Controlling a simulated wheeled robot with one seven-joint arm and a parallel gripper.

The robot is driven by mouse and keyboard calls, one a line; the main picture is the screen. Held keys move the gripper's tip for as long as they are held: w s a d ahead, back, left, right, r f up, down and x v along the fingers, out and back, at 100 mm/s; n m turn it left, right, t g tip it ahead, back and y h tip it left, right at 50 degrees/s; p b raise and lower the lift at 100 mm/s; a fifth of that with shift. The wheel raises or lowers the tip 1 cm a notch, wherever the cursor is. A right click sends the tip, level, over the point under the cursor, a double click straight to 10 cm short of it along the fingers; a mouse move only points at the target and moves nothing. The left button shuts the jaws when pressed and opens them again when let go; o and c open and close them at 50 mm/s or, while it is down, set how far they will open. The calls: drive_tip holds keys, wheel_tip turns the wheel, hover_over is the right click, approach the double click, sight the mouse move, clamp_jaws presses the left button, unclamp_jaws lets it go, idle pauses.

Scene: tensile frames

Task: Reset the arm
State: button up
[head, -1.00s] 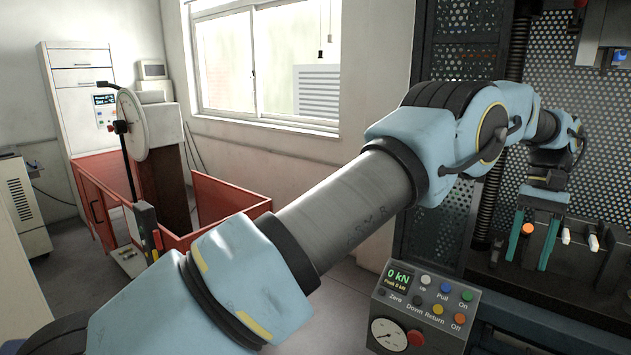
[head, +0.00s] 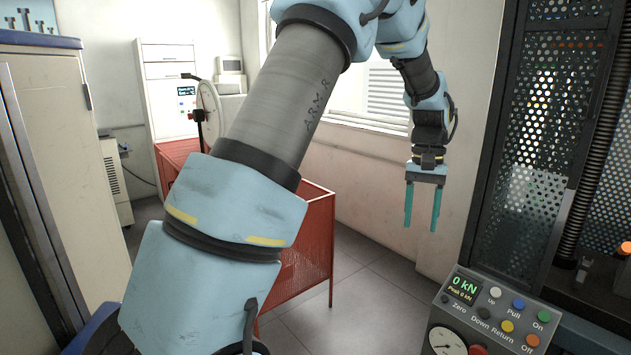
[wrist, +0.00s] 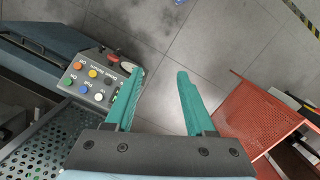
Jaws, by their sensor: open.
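My gripper (head: 422,208) hangs pointing down from my blue and grey arm, right of centre in the head view. Its two teal fingers are apart with nothing between them. In the wrist view the open gripper (wrist: 158,88) is above bare grey floor. It is left of the testing machine's perforated cage (head: 545,120) in the head view and clear of it. My forearm crosses the upper middle of the head view and hides part of the window.
The control panel (head: 497,312), reading 0 kN, stands at lower right; it also shows in the wrist view (wrist: 100,78). A red mesh enclosure (head: 305,245) is behind my arm. A white cabinet (head: 65,170) stands at left. The floor (head: 375,290) below my gripper is clear.

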drive_tip(key=s+a+f+n+t+b, duration=0.1)
drive_tip(key=a+f+n+t, duration=0.15)
drive_tip(key=a, duration=1.65)
drive_tip(key=s+a+f+n+b, duration=0.1)
drive_tip(key=s+a+f+n, duration=0.1)
drive_tip(key=s+a, duration=0.7)
drive_tip(key=a+f, duration=0.1)
drive_tip(key=a, duration=0.2)
drive_tip(key=shift+a+f+h, duration=0.25)
drive_tip(key=shift+a+h, duration=0.05)
drive_tip(key=shift+a, duration=0.05)
drive_tip(key=shift+t, duration=0.25)
drive_tip(key=shift+c, duration=0.4)
